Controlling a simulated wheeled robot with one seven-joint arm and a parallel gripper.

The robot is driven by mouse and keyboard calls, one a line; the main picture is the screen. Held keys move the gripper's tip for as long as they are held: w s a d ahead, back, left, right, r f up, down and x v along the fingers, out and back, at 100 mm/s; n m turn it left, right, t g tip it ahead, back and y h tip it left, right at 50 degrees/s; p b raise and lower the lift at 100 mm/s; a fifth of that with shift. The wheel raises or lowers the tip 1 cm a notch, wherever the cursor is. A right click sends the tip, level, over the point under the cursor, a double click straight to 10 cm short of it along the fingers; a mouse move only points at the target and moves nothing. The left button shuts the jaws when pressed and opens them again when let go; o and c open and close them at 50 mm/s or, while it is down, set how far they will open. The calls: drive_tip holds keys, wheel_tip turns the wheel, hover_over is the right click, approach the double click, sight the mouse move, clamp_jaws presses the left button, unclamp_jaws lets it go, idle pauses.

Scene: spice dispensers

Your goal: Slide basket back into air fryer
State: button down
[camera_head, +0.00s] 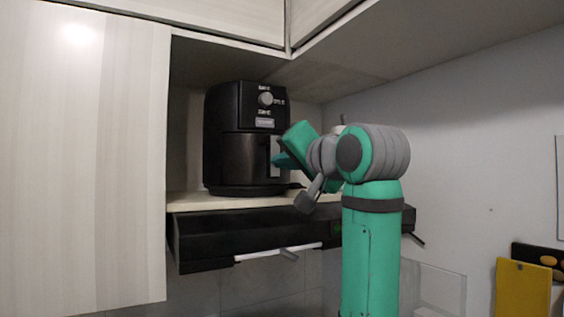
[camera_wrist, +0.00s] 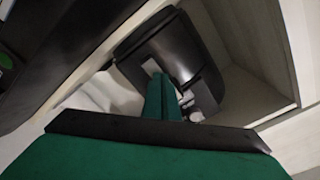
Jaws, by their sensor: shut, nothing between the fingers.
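The black air fryer (camera_head: 224,110) stands upright on a pale shelf, with a dial high on its front. Its basket (camera_head: 235,160) sits in the lower half and looks flush or nearly flush with the body. The basket's handle (camera_head: 276,160) is at the right of its front. My gripper (camera_head: 280,160) is shut and empty, with its fingertips at the handle. I cannot tell whether they touch it. In the wrist view, the green fingers (camera_wrist: 163,97) are together and point at the air fryer (camera_wrist: 172,48), partly covering the handle area.
The pale shelf (camera_head: 205,203) sits above a black range hood (camera_head: 215,237) with a light bar. A tall cabinet door (camera_head: 80,160) flanks the left, and upper cabinets (camera_head: 230,18) hang above. The wall at the right is clear near my arm.

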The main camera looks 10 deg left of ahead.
drive_tip(key=shift+v, duration=2.25)
